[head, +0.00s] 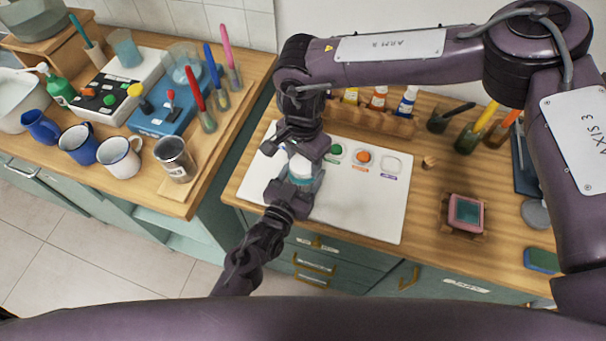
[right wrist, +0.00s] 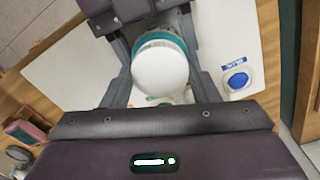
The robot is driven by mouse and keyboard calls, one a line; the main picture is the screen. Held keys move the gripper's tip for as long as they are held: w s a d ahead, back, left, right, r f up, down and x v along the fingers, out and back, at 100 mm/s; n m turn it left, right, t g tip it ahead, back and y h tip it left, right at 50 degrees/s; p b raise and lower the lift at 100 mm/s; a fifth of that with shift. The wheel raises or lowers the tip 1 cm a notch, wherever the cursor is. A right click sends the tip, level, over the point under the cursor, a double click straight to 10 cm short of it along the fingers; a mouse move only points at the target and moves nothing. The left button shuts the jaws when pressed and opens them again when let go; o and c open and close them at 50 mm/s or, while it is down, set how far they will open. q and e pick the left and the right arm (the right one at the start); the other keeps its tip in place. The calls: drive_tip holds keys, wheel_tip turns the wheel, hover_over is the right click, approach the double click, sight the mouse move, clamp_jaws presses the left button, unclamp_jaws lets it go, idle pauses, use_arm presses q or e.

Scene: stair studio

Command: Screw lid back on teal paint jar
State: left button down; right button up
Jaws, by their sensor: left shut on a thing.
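The teal paint jar (head: 301,179) is held over the white board by my left gripper (head: 292,186), which is shut on it. A white round lid (head: 301,166) is at the top of the jar; whether it is threaded on cannot be seen. In the right wrist view the white lid (right wrist: 160,77) faces me, with the jar's teal band (right wrist: 158,44) behind it. My right gripper (head: 304,149) is right above the jar. Its fingers lie on either side of the lid, and I cannot tell whether they touch it.
The white board (head: 375,212) has coloured spots, including green (head: 335,150) and orange (head: 362,156). A rack of paint bottles (head: 375,123) stands behind. A pink-rimmed container (head: 466,213) is to the right. Mugs (head: 121,158) and a metal cup (head: 175,158) stand on the left counter.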

drive_tip(key=c, duration=0.3)
drive_tip(key=m, duration=2.1)
drive_tip(key=shift+s+m, duration=0.1)
drive_tip(key=shift+m, duration=0.3)
drive_tip(key=m, duration=0.6)
drive_tip(key=shift+f+m, duration=0.1)
drive_tip(key=shift+m, duration=0.2)
drive_tip(key=m, duration=1.2)
drive_tip(key=shift+m, duration=0.4)
drive_tip(key=m, duration=1.2)
drive_tip(key=o, duration=1.1)
